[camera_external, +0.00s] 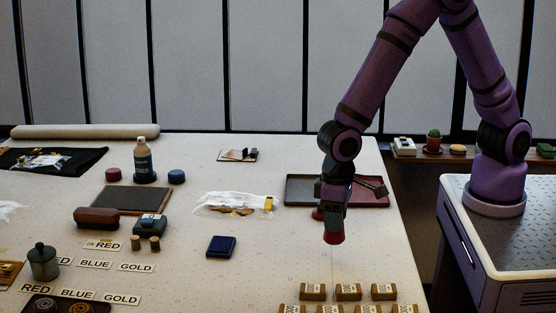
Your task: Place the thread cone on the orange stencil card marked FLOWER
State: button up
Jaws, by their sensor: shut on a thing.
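My gripper (332,212) points down over the right part of the table, in front of a dark grey and maroon tray. It is shut on a small red object (333,238), which sticks out below the fingers. This looks like the thread cone, but its upper part is hidden by the gripper. It appears held above the table. I cannot make out an orange stencil card marked FLOWER; a tan-orange item (9,273) is cut off at the left edge, and no lettering on it is readable.
The tray (298,190) lies behind my gripper. Several brown labelled blocks (348,291) stand in front of it. A dark blue pad (221,246) and a white bundle (232,202) lie to its left. A bottle (142,162) stands further back. Bare table lies between pad and blocks.

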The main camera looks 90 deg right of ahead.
jog(key=w+d+m, duration=0.3)
jog(key=w+d, duration=0.5)
jog(key=d, duration=0.4)
jog(key=w+d+m, duration=0.2)
jog(key=w+d, duration=0.5)
jog(key=d, duration=0.6)
jog(key=w+d+m, duration=0.1)
jog(key=d+m, duration=0.4)
jog(key=d, duration=2.6)
send_near(236, 154)
jog(key=shift+s+a+f, duration=0.1)
jog(key=shift+s+a, duration=0.05)
jog(key=shift+s, duration=0.05)
jog(key=shift+w+f, duration=0.1)
jog(key=shift+f, duration=1.65)
jog(key=shift+f, duration=0.15)
